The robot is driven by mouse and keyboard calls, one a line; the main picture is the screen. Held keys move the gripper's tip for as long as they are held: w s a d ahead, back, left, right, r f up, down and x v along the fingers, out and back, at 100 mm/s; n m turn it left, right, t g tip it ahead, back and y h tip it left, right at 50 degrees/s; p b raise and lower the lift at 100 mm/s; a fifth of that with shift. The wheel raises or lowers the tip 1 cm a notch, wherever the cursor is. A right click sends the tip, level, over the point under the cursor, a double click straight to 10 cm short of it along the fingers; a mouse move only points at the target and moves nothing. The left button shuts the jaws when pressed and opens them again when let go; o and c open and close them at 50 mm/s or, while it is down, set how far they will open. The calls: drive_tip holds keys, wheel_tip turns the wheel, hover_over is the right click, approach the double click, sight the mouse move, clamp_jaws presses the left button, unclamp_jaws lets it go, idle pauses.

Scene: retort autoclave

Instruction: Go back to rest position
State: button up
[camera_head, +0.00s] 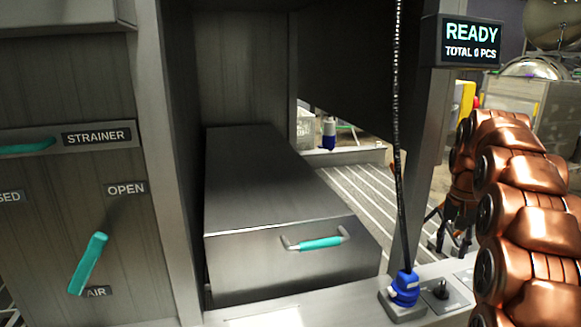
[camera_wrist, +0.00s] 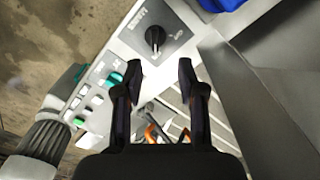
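My gripper (camera_wrist: 159,75) is open and empty in the wrist view, its two dark fingers apart. A panel with a black rotary knob (camera_wrist: 155,38) lies beyond the fingertips, and no contact with it shows. In the head view my copper-coloured arm comes down on the right. My gripper (camera_head: 447,228) shows there partly, behind the arm and above the right end of the panel ledge, apart from the drawer.
A steel box drawer (camera_head: 275,180) with a teal handle (camera_head: 320,243) stands in the middle. A cable hangs to a blue connector (camera_head: 405,288). A teal lever (camera_head: 88,263) is at left. A READY display (camera_head: 470,40) is upper right. Coloured buttons (camera_wrist: 90,105) line the panel.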

drive_tip(key=s+a+r+n+g+p, duration=0.1)
drive_tip(key=s+a+r+n+p, duration=0.3)
drive_tip(key=s+a, duration=1.15)
drive_tip(key=s+a+f+n+p, duration=0.1)
drive_tip(key=s+a+p, duration=0.1)
drive_tip(key=s, duration=0.9)
drive_tip(key=s+a+f+n+p, duration=0.1)
drive_tip(key=s+a+f+p, duration=0.1)
drive_tip(key=s, duration=0.8)
drive_tip(key=shift+s+a+f+g+p, duration=0.35)
drive_tip(key=shift+a+p, duration=0.3)
drive_tip(key=shift+a, duration=0.55)
